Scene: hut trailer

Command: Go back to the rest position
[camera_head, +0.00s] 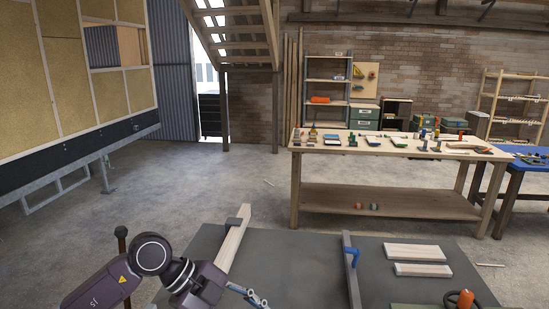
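My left arm comes in at the lower left, its dark wrist in front of the dark grey work table. My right gripper is not in view.
The grey work table (300,262) also bears a long bar (351,272) with a blue clamp (352,256), two short planks (414,252) and an orange-and-black item (465,298). A wooden workbench (390,143) with many tools stands behind. Concrete floor (190,180) is open at left.

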